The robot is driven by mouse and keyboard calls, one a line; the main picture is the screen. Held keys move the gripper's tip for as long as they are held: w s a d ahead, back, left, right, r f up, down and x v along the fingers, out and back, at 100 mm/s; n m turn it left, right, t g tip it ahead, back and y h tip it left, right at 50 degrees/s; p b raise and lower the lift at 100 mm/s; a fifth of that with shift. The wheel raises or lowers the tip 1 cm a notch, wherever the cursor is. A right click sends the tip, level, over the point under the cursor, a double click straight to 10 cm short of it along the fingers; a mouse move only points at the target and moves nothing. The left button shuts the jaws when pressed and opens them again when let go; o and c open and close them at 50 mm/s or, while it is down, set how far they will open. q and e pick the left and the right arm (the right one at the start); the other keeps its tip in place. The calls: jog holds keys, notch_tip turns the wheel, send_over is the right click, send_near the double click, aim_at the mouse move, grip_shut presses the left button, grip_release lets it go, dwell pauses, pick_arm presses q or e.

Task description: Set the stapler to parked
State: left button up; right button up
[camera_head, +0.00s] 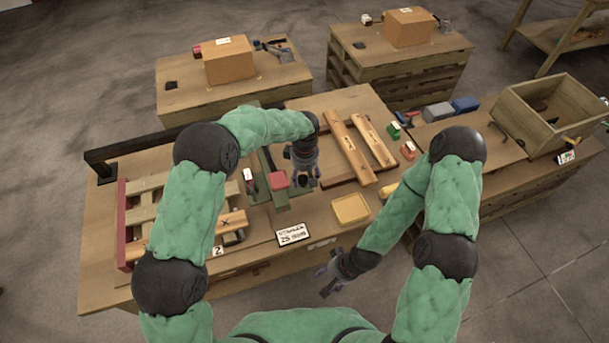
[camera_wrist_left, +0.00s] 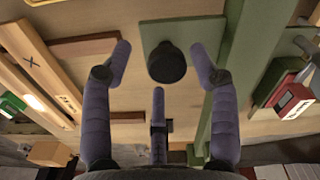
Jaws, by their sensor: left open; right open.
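No part carries a readable stapler name. A green fixture with long bars (camera_wrist_left: 222,95) and a red block (camera_head: 278,180) stands mid-table; I cannot tell for sure whether it is the stapler. A black round knob (camera_wrist_left: 167,64) sits on a green plate (camera_wrist_left: 154,32) beside the bars. My left gripper (camera_head: 303,172) is open above the plate, its fingers spread to either side of the knob in the wrist view; contact is unclear. My right gripper (camera_head: 329,279) is open and empty, off the table's front edge.
Wooden rails (camera_head: 349,148) lie right of the left gripper. A yellow tray (camera_head: 351,208) and a label card (camera_head: 292,234) are near the front edge. A wooden frame with a red end (camera_head: 124,222) stands left. A wooden crate (camera_head: 548,112) is far right.

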pick_arm(q)
notch_tip(320, 180, up, 12)
dwell(0.6)
dwell(0.5)
